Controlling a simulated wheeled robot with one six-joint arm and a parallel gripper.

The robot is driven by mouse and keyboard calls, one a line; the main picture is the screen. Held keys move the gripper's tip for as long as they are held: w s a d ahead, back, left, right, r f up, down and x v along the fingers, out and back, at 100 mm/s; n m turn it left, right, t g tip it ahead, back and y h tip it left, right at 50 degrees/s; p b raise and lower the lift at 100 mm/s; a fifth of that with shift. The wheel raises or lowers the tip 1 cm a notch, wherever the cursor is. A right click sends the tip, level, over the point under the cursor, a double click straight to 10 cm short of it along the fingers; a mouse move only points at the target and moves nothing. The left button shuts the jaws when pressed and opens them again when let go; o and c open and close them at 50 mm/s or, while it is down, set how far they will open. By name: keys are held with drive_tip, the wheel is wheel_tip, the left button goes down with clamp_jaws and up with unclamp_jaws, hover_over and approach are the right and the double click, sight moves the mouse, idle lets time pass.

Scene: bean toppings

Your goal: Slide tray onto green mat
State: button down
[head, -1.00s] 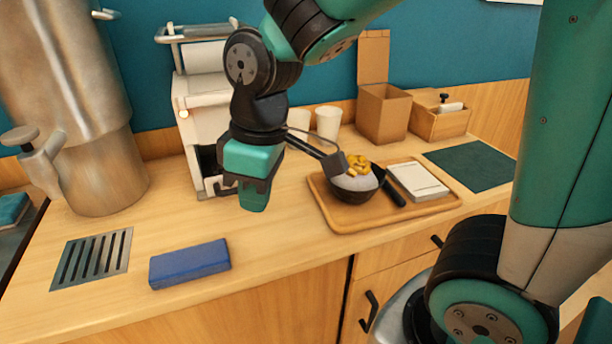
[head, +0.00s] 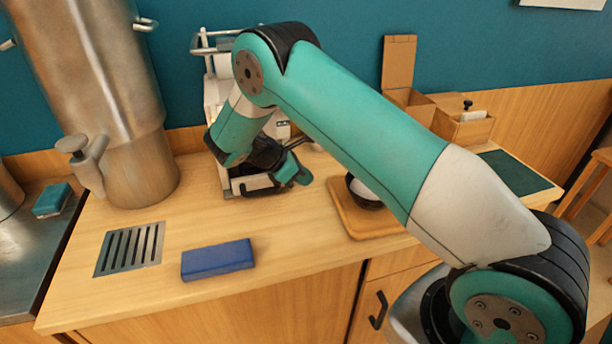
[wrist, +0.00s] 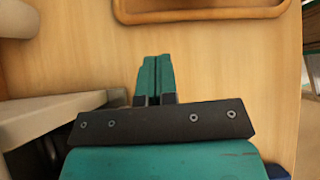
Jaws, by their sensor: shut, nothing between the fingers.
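The wooden tray (head: 345,218) sits on the counter, its left end showing and the rest hidden behind my arm. A dark bowl (head: 364,194) stands on it, partly covered by my arm. The tray's edge also shows at the top of the wrist view (wrist: 200,16). The green mat (head: 518,174) lies flat on the counter to the right of the tray, partly hidden by my arm. My gripper (head: 300,173) is left of the tray, apart from it, in front of the white machine. In the wrist view its fingers (wrist: 156,62) are together and empty, with bare counter ahead of them.
A white machine (head: 215,95) stands right behind my gripper. A wooden box (head: 465,125) and a cardboard box (head: 400,75) stand at the back. A blue block (head: 217,260) and a metal grate (head: 130,249) lie at the front left. Counter between gripper and tray is clear.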

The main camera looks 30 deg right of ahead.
sight(331, 194)
drive_tip(key=p+x, duration=0.1)
drive_tip(key=x, duration=0.6)
drive_tip(key=shift+s+d+f, duration=0.1)
drive_tip(key=shift+d+f, duration=0.05)
drive_tip(key=shift+d, duration=0.05)
